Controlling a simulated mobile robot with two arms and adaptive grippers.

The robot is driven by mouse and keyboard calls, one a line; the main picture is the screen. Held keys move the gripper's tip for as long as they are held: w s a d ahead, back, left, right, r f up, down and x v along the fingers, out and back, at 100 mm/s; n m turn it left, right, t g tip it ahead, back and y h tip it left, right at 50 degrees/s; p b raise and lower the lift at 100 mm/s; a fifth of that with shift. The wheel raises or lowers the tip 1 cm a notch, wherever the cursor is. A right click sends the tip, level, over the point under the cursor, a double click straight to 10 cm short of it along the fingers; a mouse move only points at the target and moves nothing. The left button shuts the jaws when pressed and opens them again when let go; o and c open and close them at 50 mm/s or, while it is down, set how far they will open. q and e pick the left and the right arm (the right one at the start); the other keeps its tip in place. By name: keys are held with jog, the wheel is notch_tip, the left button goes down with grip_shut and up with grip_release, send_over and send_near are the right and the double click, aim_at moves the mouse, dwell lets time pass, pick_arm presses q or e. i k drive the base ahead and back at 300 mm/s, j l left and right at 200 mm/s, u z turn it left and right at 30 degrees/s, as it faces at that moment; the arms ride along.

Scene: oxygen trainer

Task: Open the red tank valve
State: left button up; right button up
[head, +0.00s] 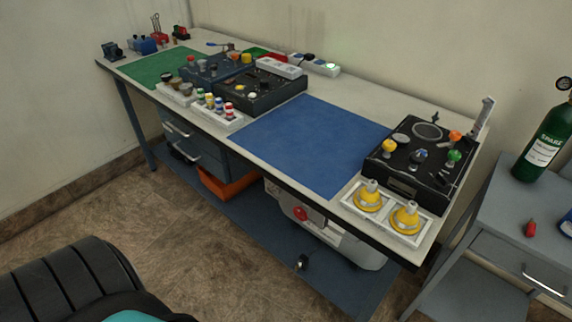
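A red round knob (300,213) is on the front of a pale grey unit (335,232) on the lower shelf, under the bench's front edge. The bench top hides the upper part of this unit. A green tank (541,146) labelled SPARE stands on the side table at the right, with a gauge (564,84) at its top. I cannot tell from this view whether the red knob is the red tank valve, or whether it is open or closed. Neither gripper is in view.
The long bench has a bare blue mat (312,143), a green mat (151,69) and a black panel (421,161) with coloured knobs. Two yellow fittings (368,196) sit in a white tray at its front right. A grey side table (510,209) holds a small red object (531,228).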

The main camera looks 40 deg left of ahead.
aim_at(301, 213)
jog(key=k+j+u, duration=0.1)
jog(key=j, duration=0.4)
jog(key=k+j+u, duration=0.15)
jog(key=j, duration=0.35)
jog(key=k+j+u, duration=0.1)
jog(key=j, duration=0.4)
